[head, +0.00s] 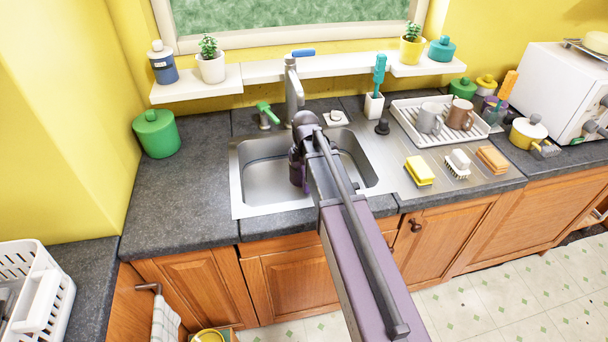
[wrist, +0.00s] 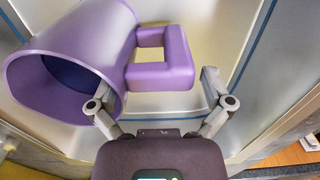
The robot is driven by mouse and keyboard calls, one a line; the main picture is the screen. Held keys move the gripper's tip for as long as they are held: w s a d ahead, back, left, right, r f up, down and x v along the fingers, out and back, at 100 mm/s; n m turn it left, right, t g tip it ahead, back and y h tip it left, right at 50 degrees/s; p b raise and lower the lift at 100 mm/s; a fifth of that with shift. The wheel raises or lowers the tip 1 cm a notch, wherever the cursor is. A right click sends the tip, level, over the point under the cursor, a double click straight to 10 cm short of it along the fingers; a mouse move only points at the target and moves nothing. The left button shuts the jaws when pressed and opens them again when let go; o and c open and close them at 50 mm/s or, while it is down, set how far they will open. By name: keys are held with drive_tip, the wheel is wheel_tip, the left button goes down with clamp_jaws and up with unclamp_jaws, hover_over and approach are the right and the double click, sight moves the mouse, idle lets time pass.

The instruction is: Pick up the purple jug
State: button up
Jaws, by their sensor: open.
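The purple jug (wrist: 88,58) shows large in the upper left of the wrist view, with its open mouth toward the lower left and its square handle (wrist: 180,68) toward the right. In the wrist view my gripper (wrist: 160,88) is open and empty. Its left finger overlaps the jug's body near the rim, and its right finger is just right of the handle; I cannot tell whether either touches.
The steel sink walls surround the arm's end. A tap (head: 293,90) and a green soap pump (head: 266,114) stand behind it. To the right are a yellow sponge (head: 419,171), a brush (head: 457,162) and a dish rack (head: 468,134) with mugs.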

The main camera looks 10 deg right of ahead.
drive_tip(key=c, duration=1.1)
drive_tip(key=shift+o, duration=0.2)
drive_tip(key=shift+r, duration=0.2)
wheel_tip(320, 180, up, 10)
drive_tip(key=p, duration=1)
drive_tip(key=shift+f, duration=0.2)
